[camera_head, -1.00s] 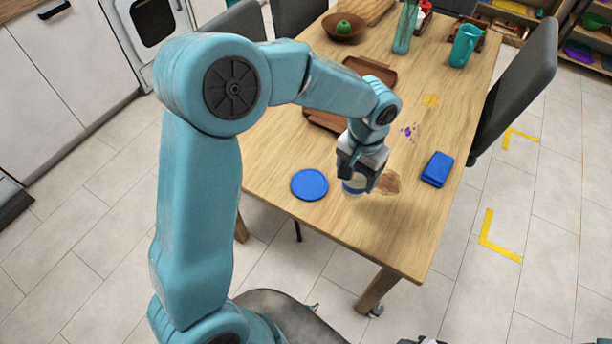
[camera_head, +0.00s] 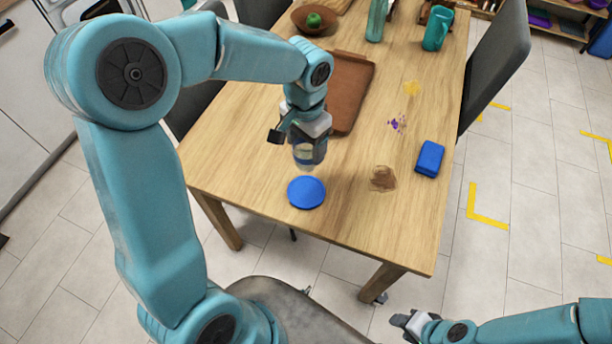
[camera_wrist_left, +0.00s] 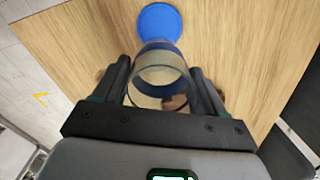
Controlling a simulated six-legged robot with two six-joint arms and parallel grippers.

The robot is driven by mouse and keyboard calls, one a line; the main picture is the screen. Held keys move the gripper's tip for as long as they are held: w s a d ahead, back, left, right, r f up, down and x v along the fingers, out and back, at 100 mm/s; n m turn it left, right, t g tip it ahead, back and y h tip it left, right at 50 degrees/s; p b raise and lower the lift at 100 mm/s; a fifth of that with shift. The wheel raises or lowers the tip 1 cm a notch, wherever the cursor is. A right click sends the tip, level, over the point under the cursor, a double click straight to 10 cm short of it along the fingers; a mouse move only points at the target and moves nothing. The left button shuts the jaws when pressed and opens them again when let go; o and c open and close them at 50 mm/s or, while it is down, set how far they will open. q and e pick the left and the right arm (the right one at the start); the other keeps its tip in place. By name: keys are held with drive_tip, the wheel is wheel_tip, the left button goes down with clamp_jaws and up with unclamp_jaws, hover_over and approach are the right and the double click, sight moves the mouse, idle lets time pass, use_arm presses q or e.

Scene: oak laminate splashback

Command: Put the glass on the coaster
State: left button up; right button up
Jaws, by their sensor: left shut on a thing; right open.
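The glass (camera_head: 305,156) is clear with a blue band and is held upright by my left gripper (camera_head: 308,148). In the left wrist view the glass (camera_wrist_left: 160,78) stands between the two fingers (camera_wrist_left: 163,90), which are shut on it. The coaster (camera_head: 306,193) is a flat blue disc on the table near its front edge. The glass is just behind the coaster in the head view, seemingly above the table; the exact gap cannot be told. The coaster (camera_wrist_left: 160,20) also shows beyond the glass in the wrist view. My right gripper (camera_head: 411,323) is open and empty, low beyond the table's front edge.
A brown tray (camera_head: 350,90) lies behind my left gripper. A blue sponge-like block (camera_head: 430,158) and brown (camera_head: 383,179), purple (camera_head: 397,124) and yellow (camera_head: 411,88) stains are to the right.

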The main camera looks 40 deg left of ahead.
sight(307, 167)
use_arm(q)
wheel_tip(307, 167, down, 9)
drive_tip(key=shift+d+r, duration=0.15)
drive_tip(key=shift+r, duration=0.05)
drive_tip(key=f, duration=0.3)
drive_tip(key=shift+s+f, duration=0.2)
drive_tip(key=shift+f, duration=0.1)
drive_tip(key=shift+w+f, duration=0.25)
drive_tip(key=shift+f, duration=0.1)
drive_tip(key=shift+s, duration=0.15)
drive_tip(key=o, duration=1.2)
drive_tip(key=shift+f, duration=0.15)
drive_tip(key=shift+c, duration=0.2)
